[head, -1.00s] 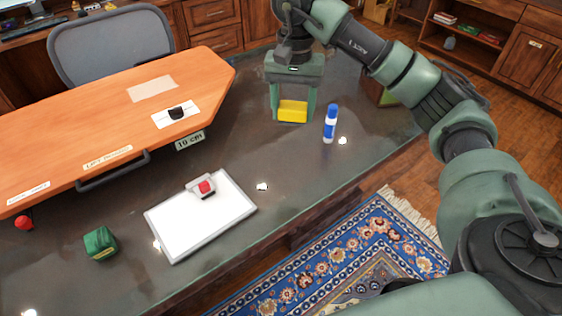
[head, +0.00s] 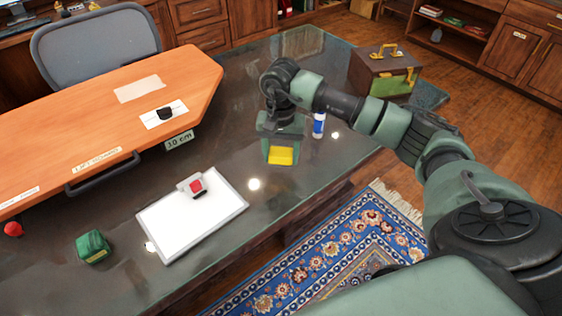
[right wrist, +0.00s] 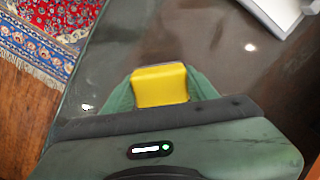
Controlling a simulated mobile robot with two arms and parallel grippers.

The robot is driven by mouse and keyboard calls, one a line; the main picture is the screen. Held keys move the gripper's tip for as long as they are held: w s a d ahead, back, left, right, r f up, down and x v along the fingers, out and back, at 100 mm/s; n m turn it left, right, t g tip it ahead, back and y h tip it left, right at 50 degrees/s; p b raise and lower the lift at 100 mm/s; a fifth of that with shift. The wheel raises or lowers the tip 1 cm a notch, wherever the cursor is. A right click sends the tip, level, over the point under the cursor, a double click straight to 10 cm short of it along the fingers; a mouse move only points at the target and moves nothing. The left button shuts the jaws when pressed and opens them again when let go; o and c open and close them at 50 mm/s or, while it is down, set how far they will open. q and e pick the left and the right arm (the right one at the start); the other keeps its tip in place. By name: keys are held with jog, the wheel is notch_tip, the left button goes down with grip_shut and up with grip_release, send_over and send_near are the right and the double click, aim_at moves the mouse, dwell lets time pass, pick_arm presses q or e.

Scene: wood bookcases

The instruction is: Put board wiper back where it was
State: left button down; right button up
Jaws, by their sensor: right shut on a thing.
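My right gripper (head: 281,150) is shut on a yellow block (head: 281,156), which looks like the board wiper. In the right wrist view the yellow block (right wrist: 160,86) sits between the two green fingers (right wrist: 160,92), over the dark desk top. I cannot tell how far it is above the desk. A small whiteboard (head: 192,220) lies on the desk to the left of the gripper. A white and red item (head: 194,186) sits at its upper edge. My left gripper is not in view.
A blue and white bottle (head: 319,124) stands just right of and behind the gripper. A green block (head: 93,247) and a red knob (head: 13,229) are at the left. An orange raised board (head: 100,115) covers the desk's left part. A brown case (head: 385,72) stands behind.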

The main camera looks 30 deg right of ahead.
aim_at(281, 163)
notch_tip(281, 163, down, 4)
jog(key=shift+r, duration=0.25)
jog(key=shift+f, duration=0.2)
jog(key=o, duration=1.2)
jog(key=shift+r, duration=0.1)
